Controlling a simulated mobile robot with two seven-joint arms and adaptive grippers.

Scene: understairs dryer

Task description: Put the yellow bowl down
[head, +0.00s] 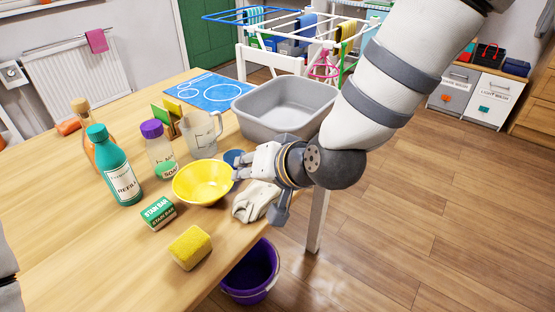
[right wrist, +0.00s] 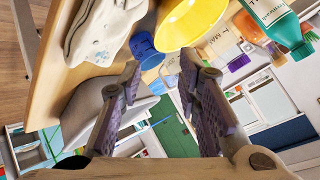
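The yellow bowl (head: 203,182) stands upright on the wooden table, and no gap shows under it. It also shows at the top of the right wrist view (right wrist: 190,20). My right gripper (head: 237,174) is just right of the bowl, its fingertips close to the rim. In the right wrist view, the fingers of my right gripper (right wrist: 160,68) are apart with nothing between them, and the bowl lies beyond the tips. I cannot tell whether a fingertip touches the rim. My left gripper is out of view.
A crumpled white cloth (head: 256,201) and a blue object (head: 234,157) lie close to my right gripper. A grey basin (head: 286,128) is behind it. The stain bar box (head: 158,212), yellow sponge (head: 190,247), green bottle (head: 115,170) and clear jug (head: 201,134) surround the bowl. A purple bucket (head: 250,274) stands below.

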